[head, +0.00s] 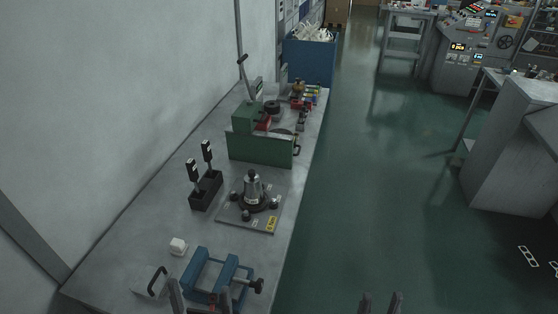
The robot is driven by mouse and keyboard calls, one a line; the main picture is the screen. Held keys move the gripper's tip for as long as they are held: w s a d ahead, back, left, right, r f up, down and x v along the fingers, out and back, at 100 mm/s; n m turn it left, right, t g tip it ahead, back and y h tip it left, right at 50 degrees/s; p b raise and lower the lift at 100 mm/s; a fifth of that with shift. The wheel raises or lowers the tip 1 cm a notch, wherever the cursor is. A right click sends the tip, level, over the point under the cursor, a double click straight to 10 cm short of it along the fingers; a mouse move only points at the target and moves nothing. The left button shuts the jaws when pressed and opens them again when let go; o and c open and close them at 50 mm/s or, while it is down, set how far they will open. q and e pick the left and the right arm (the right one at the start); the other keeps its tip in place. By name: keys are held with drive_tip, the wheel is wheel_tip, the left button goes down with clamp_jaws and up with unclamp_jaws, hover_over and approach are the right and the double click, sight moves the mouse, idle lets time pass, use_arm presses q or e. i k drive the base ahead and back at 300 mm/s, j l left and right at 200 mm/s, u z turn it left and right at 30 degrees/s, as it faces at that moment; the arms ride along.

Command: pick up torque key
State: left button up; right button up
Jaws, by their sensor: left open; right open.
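No object is clearly recognisable as the torque key. Two black upright handles with pale labels (207,151) stand in a black block (205,190) on the bench, and they may be torque tools. A small grey block with a curved black handle (157,280) lies at the near left of the bench. My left gripper (201,298) is open at the bottom edge, over the near part of a blue vise-like fixture (232,268). My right gripper (380,303) is open and empty at the bottom edge, over the floor right of the bench.
The grey bench (130,250) runs along the wall. A blue bin (312,58) stands beyond.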

sight(206, 148)
drive_tip(key=k, duration=0.9)
drive_tip(key=k+u, duration=0.1)
drive_tip(key=u, duration=0.4)
drive_tip(key=k+u, duration=0.1)
drive_tip(key=u, duration=0.4)
drive_tip(key=k+u, duration=0.1)
drive_tip(key=u, duration=0.4)
drive_tip(key=i+l, duration=0.1)
drive_tip(key=l, duration=1.1)
drive_tip(key=i+l+u, duration=0.1)
drive_tip(key=l, duration=1.05)
drive_tip(key=i+l, duration=0.15)
drive_tip(key=l, duration=1.05)
